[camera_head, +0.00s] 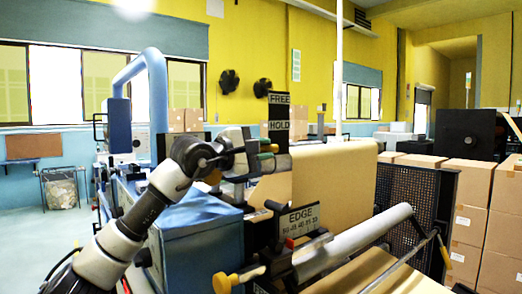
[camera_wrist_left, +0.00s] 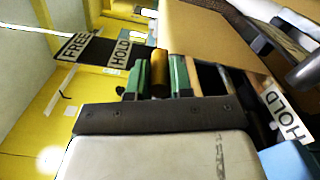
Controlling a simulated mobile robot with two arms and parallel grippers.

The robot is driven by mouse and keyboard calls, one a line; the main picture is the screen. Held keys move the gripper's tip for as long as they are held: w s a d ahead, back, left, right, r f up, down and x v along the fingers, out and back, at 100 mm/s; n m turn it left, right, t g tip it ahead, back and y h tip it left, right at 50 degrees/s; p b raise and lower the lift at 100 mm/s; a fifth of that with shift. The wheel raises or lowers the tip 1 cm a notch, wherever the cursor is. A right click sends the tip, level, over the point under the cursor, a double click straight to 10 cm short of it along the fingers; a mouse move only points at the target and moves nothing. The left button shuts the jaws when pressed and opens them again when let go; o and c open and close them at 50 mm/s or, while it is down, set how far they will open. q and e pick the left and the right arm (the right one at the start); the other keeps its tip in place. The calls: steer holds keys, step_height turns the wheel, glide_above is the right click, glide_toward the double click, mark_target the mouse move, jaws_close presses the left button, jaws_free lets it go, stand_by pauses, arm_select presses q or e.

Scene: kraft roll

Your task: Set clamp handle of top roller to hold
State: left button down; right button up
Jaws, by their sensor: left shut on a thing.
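My left gripper (camera_head: 268,152) is shut on the clamp handle, whose brass-coloured grip (camera_wrist_left: 159,72) shows between the green finger pads in the left wrist view. In the head view the gripper and wrist mostly hide the handle. A dark sign plate with a FREE label (camera_head: 279,98) above a HOLD label (camera_head: 279,125) stands just above and behind the gripper. The FREE label (camera_wrist_left: 75,47) and HOLD label (camera_wrist_left: 122,50) also show in the left wrist view, with HOLD nearer the grip. Brown kraft paper (camera_head: 335,175) hangs to the right. My right gripper is not in view.
A plate marked EDGE (camera_head: 300,218) and a pale lower roller (camera_head: 355,242) stand below and right of the gripper. A yellow knob (camera_head: 224,282) juts out in front. A black mesh guard (camera_head: 408,200) and stacked cartons (camera_head: 470,215) are on the right. Open floor lies left.

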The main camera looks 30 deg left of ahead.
arm_select(q)
steer(key=shift+d+f, duration=0.1)
steer(key=shift+f, duration=0.1)
steer(key=c, duration=1.4)
jaws_free()
steer(key=o, duration=0.4)
steer(key=shift+r, duration=0.1)
steer(key=shift+s, duration=0.1)
steer(key=shift+s+a, duration=0.15)
steer(key=shift+a, duration=0.05)
steer(key=b+v, duration=0.5)
steer(key=v, duration=0.5)
steer(key=shift+s, duration=0.15)
